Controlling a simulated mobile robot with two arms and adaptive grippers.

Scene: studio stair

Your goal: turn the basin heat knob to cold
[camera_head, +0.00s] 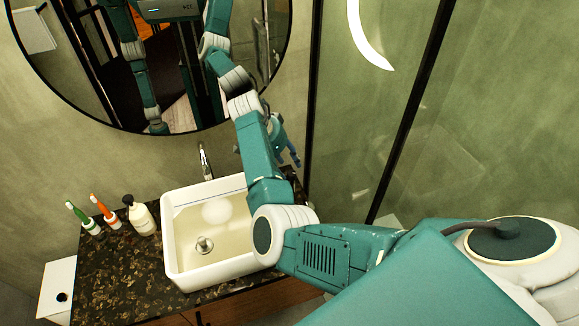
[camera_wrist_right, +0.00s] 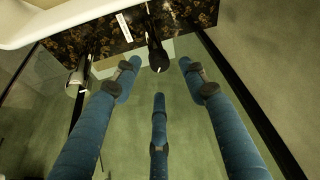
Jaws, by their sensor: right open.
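The white basin (camera_head: 213,240) is set in a dark speckled counter, with a chrome faucet (camera_head: 205,160) behind it. My right arm reaches over the basin's right side. My right gripper (camera_head: 290,152) is beyond it, near the wall, partly hidden by the arm. In the right wrist view the gripper (camera_wrist_right: 158,88) is open and empty, its blue fingers spread around a dark knob (camera_wrist_right: 156,52) on the counter, apparently the heat knob. The fingertips look apart from it. A small white label (camera_wrist_right: 124,27) lies beside it. The knob's setting cannot be read. My left gripper is not in view.
A round mirror (camera_head: 75,60) hangs behind, reflecting me. A glass panel with a black frame (camera_head: 408,110) is to the right.

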